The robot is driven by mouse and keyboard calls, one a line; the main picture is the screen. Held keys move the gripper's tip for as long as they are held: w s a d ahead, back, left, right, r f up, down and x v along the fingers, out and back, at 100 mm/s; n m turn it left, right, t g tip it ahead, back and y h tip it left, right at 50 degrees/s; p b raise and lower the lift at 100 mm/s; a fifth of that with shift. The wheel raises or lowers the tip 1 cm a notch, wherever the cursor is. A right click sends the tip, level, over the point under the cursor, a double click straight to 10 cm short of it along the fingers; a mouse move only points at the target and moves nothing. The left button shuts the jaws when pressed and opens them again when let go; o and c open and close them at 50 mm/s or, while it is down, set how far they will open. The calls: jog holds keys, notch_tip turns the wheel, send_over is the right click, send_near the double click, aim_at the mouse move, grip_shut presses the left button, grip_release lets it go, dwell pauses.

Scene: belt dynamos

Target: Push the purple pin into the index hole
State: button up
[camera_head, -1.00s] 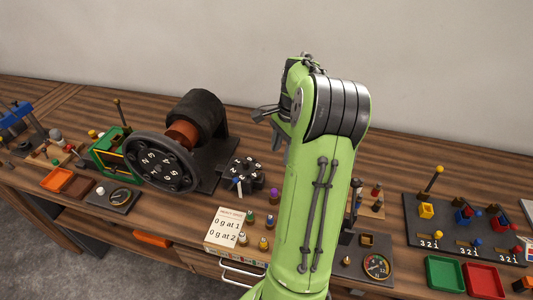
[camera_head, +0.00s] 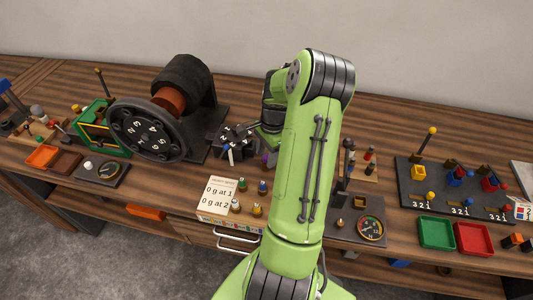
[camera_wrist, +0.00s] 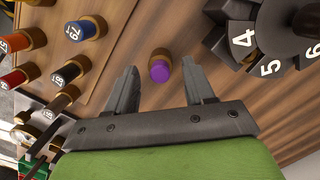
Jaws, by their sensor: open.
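The purple pin (camera_wrist: 159,70) stands on the wooden bench in the wrist view, with a purple top and a brown lower part. My gripper is open and empty. I cannot make out the index hole.
A large black handwheel (camera_head: 148,130) stands left of the index wheel. A card box (camera_head: 218,193) with several coloured plugs is in front; the plugs fill the left of the wrist view. A gauge plate (camera_head: 350,225) and red and green trays (camera_head: 436,233) are on the right.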

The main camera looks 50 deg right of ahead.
aim_at(266, 156)
grip_shut()
jog(key=shift+r+p, duration=1.9)
jog(key=shift+r, duration=0.4)
jog(key=w+d+r+m+p, duration=0.2)
jog(key=w+r+m+p, duration=0.4)
jog(key=w+r+p, duration=0.2)
jog(key=shift+w+r+t+h+p, duration=0.2)
jog(key=shift+t+h+p, duration=0.15)
jog(key=shift+p, duration=0.25)
jog(key=shift+d, duration=0.15)
